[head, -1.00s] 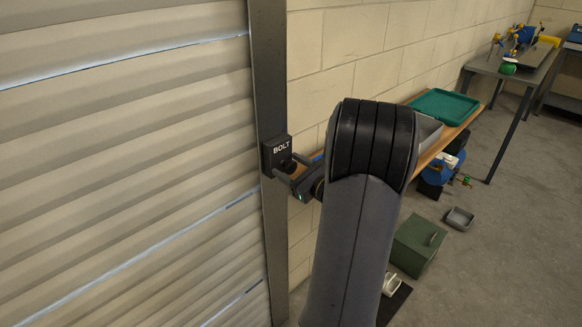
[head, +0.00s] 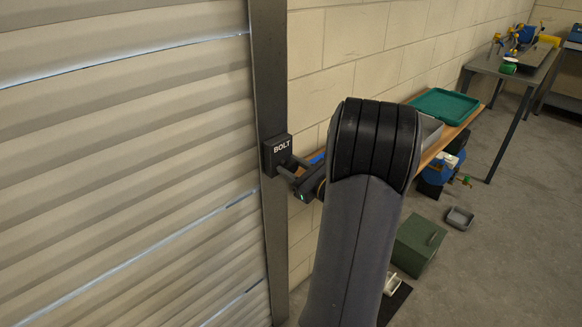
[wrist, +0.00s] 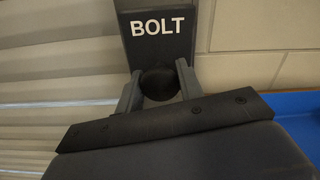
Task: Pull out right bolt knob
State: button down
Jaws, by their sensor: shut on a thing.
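The bolt housing (head: 276,155) is a dark box marked BOLT on the dark vertical post at the right edge of the shutter. It also shows at the top of the wrist view (wrist: 158,42). The black round bolt knob (wrist: 159,82) sits just below the lettering, between the two fingers. My gripper (head: 291,171) is at the housing, its fingers shut on the knob. In the wrist view the fingers (wrist: 158,84) lie on either side of the knob. In the head view the knob is hidden by the fingers.
The ribbed roller shutter (head: 120,170) fills the left. A wooden bench with a green tray (head: 444,105) runs along the block wall at right. A green box (head: 419,245) and a small grey tray (head: 460,218) are on the floor. Open floor lies at the right.

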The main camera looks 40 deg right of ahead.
aim_at(295, 169)
jog(key=s, duration=0.3)
jog(key=shift+s+d+b, duration=0.15)
jog(key=shift+s+b, duration=0.1)
jog(key=shift+b, duration=0.05)
jog(key=shift+w+f, duration=0.1)
jog(key=c, duration=0.9)
grip_release()
jog(key=shift+c, duration=0.2)
jog(key=shift+s, duration=0.2)
jog(key=s+b, duration=0.1)
jog(key=s, duration=0.9)
jog(key=shift+s+d, duration=0.35)
jog(key=shift+d, duration=0.05)
jog(key=shift+w, duration=0.1)
jog(key=w, duration=0.4)
jog(key=w+p, duration=0.1)
jog(key=w, duration=0.3)
jog(key=w+a, duration=0.1)
jog(key=w, duration=0.4)
